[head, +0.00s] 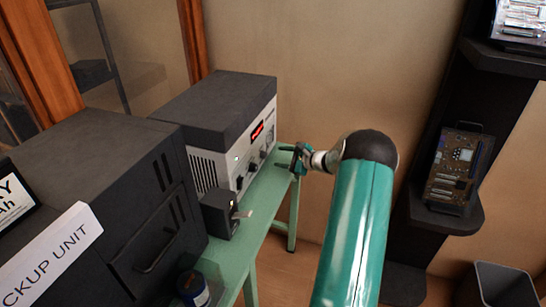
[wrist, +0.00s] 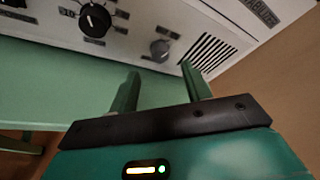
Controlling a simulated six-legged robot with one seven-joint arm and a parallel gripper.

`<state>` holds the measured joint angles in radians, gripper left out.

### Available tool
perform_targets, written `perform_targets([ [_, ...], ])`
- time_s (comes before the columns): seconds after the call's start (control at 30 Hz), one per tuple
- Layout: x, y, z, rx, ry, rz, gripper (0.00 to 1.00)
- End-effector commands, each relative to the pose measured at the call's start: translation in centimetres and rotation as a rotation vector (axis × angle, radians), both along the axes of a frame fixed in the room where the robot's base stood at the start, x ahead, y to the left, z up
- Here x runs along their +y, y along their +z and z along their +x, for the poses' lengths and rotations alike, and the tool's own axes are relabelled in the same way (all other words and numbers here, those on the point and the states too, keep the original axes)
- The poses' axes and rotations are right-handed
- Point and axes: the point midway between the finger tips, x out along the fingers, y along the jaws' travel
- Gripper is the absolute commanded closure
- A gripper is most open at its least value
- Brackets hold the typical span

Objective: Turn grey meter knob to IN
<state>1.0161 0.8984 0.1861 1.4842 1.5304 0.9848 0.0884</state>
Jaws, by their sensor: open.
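The meter (head: 228,115) is a box with a dark top and a pale front panel, standing on a green table. In the wrist view its grey knob (wrist: 160,49) sits low on the panel, between a larger black knob (wrist: 95,20) and a slotted vent. The grey knob's pointer and the IN label are too small to read. My gripper (head: 284,158) is in front of the panel near its right end. In the wrist view its open fingers (wrist: 160,72) are apart and empty, pointing toward the panel just short of the grey knob. No contact with the knob shows.
The green table (head: 262,203) has a narrow clear strip before the meter. A small dark box with a lever (head: 220,213) stands before the meter's left part. A large dark backup unit (head: 110,190) is at left. A black shelf (head: 446,215) stands at right, apart from my arm.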

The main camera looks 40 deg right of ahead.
Motion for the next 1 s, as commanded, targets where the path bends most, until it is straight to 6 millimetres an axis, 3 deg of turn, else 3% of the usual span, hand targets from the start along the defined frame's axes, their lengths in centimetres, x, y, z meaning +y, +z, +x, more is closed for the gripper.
perform_targets([
  [0.2, -1.4, 1.4, -4.3, 0.001, -0.003, -0.001, 0.52],
  [0.4, -1.9, 2.0, -6.2, 0.001, -0.002, -0.001, 0.52],
  [1.0, -1.9, 2.1, -6.5, 0.001, -0.001, 0.0, 0.52],
])
